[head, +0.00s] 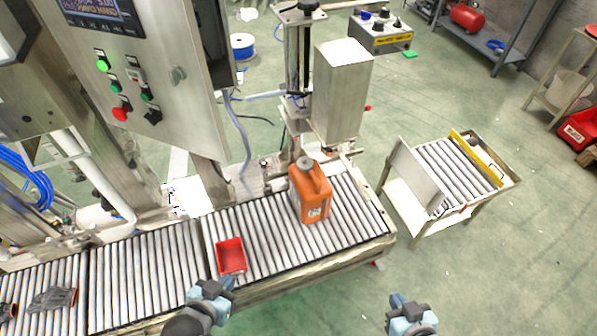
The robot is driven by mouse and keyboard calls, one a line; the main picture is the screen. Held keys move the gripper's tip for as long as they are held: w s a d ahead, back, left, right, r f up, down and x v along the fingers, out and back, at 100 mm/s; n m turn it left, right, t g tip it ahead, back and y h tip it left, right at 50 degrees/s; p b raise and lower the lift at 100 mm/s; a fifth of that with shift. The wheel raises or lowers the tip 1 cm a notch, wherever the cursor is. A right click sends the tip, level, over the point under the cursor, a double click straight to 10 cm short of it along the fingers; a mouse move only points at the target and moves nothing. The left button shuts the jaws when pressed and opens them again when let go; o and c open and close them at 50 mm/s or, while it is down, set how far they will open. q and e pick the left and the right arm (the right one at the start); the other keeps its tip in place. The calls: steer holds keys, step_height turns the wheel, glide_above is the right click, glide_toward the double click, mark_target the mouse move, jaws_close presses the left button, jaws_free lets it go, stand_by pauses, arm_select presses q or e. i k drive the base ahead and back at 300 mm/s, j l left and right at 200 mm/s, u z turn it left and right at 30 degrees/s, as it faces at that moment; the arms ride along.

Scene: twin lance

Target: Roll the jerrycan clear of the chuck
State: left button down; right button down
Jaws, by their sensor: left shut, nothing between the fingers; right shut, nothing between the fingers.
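The orange jerrycan (312,197) stands upright on the roller conveyor (262,222), near its right end. It has a grey cap and a small label low on its front. A metal column with a box-shaped housing (342,92) rises just behind it. The chuck is not clearly distinguishable; the area just above and behind the cap is crowded with machine parts. My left gripper (222,285) is shut and empty at the conveyor's near edge, below the red bin. My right gripper (398,300) is shut and empty over the floor, right of and nearer than the conveyor. Neither touches the jerrycan.
A small red bin (231,256) sits on the rollers left of the jerrycan. Dark gloves (52,299) lie at the far left. A control cabinet (150,80) stands behind the conveyor. A roller cart (450,180) stands to the right, with open floor between.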

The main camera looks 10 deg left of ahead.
mark_target(311, 192)
steer(key=u, duration=0.8)
steer(key=l+u, duration=0.35)
steer(key=i+l+u, duration=0.1)
steer(key=u, duration=0.25)
steer(key=l+u, duration=0.35)
steer(key=k+l+u, duration=0.25)
steer(key=l, duration=0.75)
steer(key=k+l+u, duration=0.15)
steer(key=l, duration=0.35)
